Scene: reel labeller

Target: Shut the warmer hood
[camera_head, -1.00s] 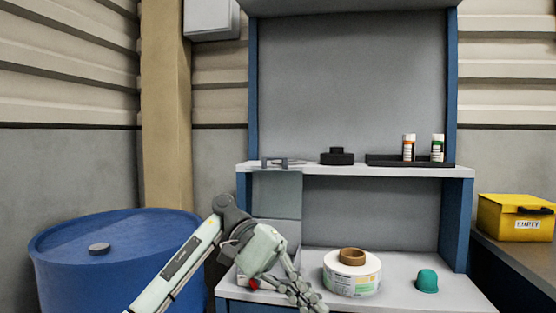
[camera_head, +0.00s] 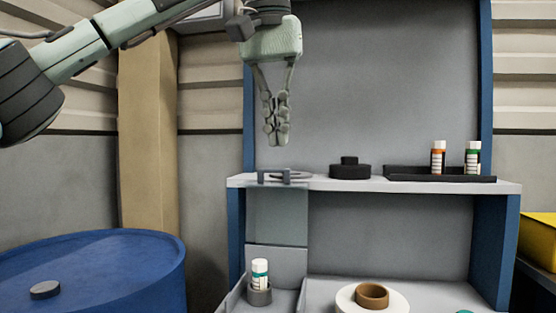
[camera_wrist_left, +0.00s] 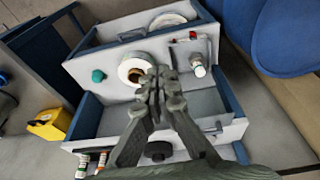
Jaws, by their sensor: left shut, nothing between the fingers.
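The warmer hood (camera_head: 278,215) is a clear, greyish panel standing upright at the back of the warmer (camera_head: 277,258), so it is open. A grey handle (camera_head: 287,177) shows at its top edge, level with the shelf. A white bottle with a teal band (camera_head: 260,270) stands in the warmer's dark cup (camera_head: 259,296); the bottle also shows in the left wrist view (camera_wrist_left: 198,68). My left gripper (camera_head: 277,140) is shut and empty, pointing down above the handle and apart from it. It also shows in the left wrist view (camera_wrist_left: 158,82). My right gripper is not in view.
The shelf (camera_head: 336,185) carries a black round piece (camera_head: 350,170) and a black tray (camera_head: 430,174) with two bottles. A white label reel (camera_head: 345,297) with a brown core lies on the bench. A blue drum (camera_head: 110,265) stands at the left.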

